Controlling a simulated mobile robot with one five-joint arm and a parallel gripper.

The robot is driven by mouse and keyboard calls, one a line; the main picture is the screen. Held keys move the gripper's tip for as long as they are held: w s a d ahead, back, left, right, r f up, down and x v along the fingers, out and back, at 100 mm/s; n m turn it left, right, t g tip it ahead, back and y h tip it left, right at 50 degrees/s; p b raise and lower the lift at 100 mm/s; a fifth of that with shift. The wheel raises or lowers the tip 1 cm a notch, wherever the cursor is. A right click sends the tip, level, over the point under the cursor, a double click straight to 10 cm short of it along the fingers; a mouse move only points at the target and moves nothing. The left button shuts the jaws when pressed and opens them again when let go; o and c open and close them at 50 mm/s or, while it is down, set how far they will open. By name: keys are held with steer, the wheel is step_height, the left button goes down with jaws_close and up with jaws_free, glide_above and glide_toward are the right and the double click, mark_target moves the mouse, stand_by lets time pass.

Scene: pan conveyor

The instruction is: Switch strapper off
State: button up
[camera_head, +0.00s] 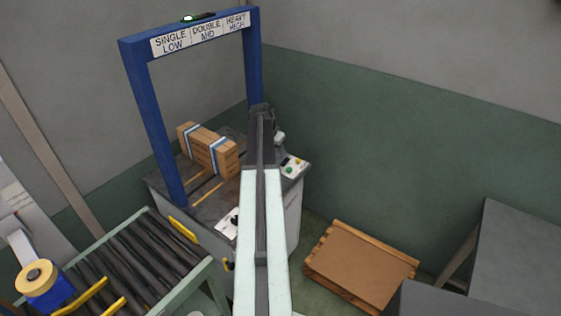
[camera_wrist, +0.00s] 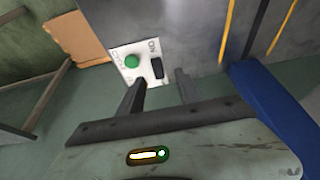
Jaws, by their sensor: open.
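The strapper has a blue arch (camera_head: 150,120) over a grey table, and a green light (camera_head: 188,18) glows on top of it. A white control plate (camera_head: 293,166) sits at its right corner, with a green button (camera_head: 289,171). In the wrist view the plate (camera_wrist: 122,52) shows the green button (camera_wrist: 132,61) and a black switch (camera_wrist: 156,68) marked ON. My gripper (camera_wrist: 165,74) is open and empty, its fingertips around the switch in the picture; I cannot tell if they touch it. In the head view my arm hides the fingertips.
A strapped brown carton (camera_head: 206,150) stands under the arch. Another white plate (camera_head: 229,222) with a black knob is at the front. A roller conveyor (camera_head: 135,265) is at left, a pallet (camera_head: 360,262) on the floor at right, and a grey table (camera_head: 515,250) beyond it.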

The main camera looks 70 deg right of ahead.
mark_target(284, 162)
steer(key=b+x, duration=0.4)
steer(key=x, duration=0.1)
steer(key=b+x, duration=0.3)
steer(key=shift+s+d, duration=0.1)
steer(key=shift+s, duration=0.3)
steer(key=shift+r, duration=0.15)
jaws_close()
